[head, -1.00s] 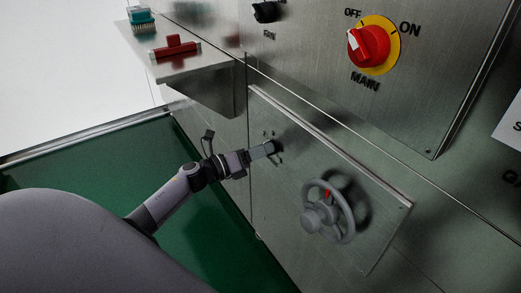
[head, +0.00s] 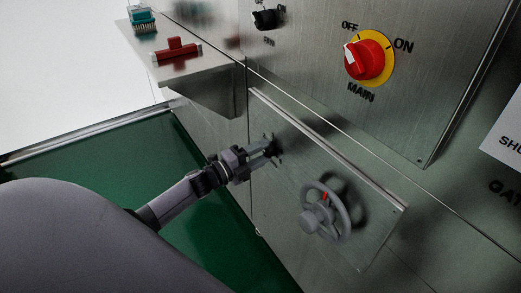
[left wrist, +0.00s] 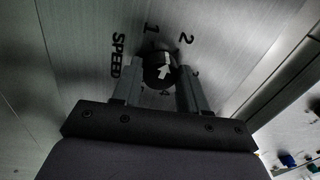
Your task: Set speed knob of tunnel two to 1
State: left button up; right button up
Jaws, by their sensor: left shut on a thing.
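The speed knob (left wrist: 158,62) is a round black knob with a white arrow on its face. It shows in the left wrist view between the fingers of my left gripper (left wrist: 160,84), which is shut on it. The arrow tilts up and to the right, toward the side between the printed 1 and 2, closer to 2. The word SPEED is printed to the left of the knob, and lower numbers are partly hidden by the fingers. In the head view my left gripper (head: 271,149) touches the metal panel and hides the knob. My right gripper is not in view.
A grey handwheel (head: 326,212) sticks out of the panel right of my gripper. Above are a red and yellow MAIN switch (head: 369,55) and a black fan knob (head: 265,19).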

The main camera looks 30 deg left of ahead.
pick_arm(q)
jog(key=n+p, duration=0.1)
jog(key=n, duration=0.3)
jog(key=shift+n+y+p, duration=0.3)
jog(key=shift+n, duration=0.1)
jog(key=shift+n+p, duration=0.45)
jog(key=shift+n, duration=1.05)
jog(key=shift+f, duration=0.1)
jog(key=o, duration=1.1)
jog(key=shift+c, duration=0.2)
jog(key=p+v, duration=0.1)
jog(key=v, duration=0.6)
jog(key=shift+s+d, duration=0.15)
jog(key=shift+s, duration=0.05)
